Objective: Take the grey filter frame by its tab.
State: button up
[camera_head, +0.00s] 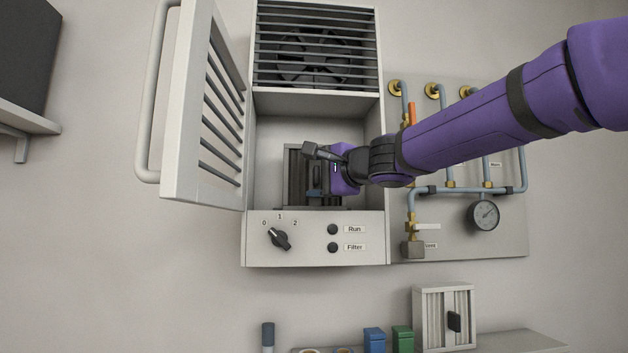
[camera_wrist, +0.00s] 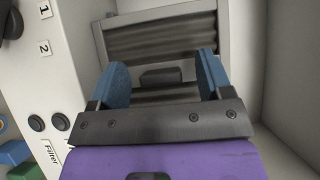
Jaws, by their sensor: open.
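The grey filter frame (camera_wrist: 165,40) with dark pleats sits inside the open compressor cabinet, and part of it shows in the head view (camera_head: 293,175) behind my gripper. Its dark tab (camera_wrist: 160,78) shows in the wrist view between my blue fingers. My gripper (camera_wrist: 163,70) is open, with one finger on each side of the tab and visible gaps to both. In the head view my gripper (camera_head: 315,180) is inside the cabinet opening and hides the tab and the right part of the frame.
The slatted cabinet door (camera_head: 205,110) stands open at left. A control panel (camera_head: 310,240) with a knob and two buttons lies below the opening. Pipes and a gauge (camera_head: 483,214) are at right. A lighter pleated filter (camera_head: 434,318) stands on the shelf below, near blue and green boxes.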

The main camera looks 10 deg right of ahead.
jog(key=c, duration=1.1)
jog(key=shift+r, duration=0.1)
